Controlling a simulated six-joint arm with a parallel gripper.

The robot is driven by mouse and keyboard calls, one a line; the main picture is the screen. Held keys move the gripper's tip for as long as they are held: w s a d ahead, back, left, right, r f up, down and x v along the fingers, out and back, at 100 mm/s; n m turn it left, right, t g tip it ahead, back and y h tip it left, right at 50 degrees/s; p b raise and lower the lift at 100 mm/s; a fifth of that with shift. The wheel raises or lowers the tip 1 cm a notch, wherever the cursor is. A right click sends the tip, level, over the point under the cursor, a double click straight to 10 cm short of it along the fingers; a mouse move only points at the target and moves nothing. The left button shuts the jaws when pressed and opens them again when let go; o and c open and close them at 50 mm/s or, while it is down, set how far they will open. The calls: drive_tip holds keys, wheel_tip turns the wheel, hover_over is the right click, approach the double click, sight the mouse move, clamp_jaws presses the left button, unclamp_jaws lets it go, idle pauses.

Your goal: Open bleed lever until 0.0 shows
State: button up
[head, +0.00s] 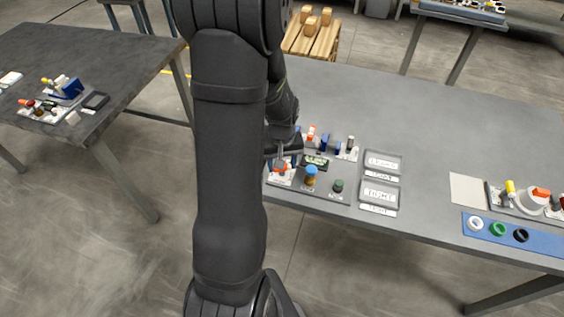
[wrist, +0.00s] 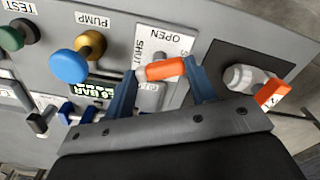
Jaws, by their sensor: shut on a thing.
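The bleed lever (wrist: 165,69) is an orange-red bar on a white plate with OPEN and SHUT lettering. In the wrist view it lies between the two blue fingers of my gripper (wrist: 160,76), which is shut on it, near the SHUT lettering. In the head view my gripper (head: 281,158) is over the left end of the panel, with the orange lever (head: 281,168) below it. The green-lit readout (wrist: 96,90) shows "6 BAR", its leading digits partly hidden by a finger. In the head view the readout (head: 315,161) is too small to read.
A blue-capped PUMP knob (wrist: 70,66) and a green TEST knob (wrist: 17,37) stand beside the lever. A white fitting with an orange tip (wrist: 272,93) is on the other side. Grey labelled trays (head: 380,177) lie right of the panel.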

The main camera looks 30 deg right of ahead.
drive_tip(key=n, duration=0.6)
drive_tip(key=shift+n, duration=0.3)
drive_tip(key=n, duration=0.5)
drive_tip(key=shift+n, duration=0.3)
drive_tip(key=o, duration=1)
wheel_tip(320, 180, up, 17)
drive_tip(key=shift+r, duration=0.2)
idle(0.4)
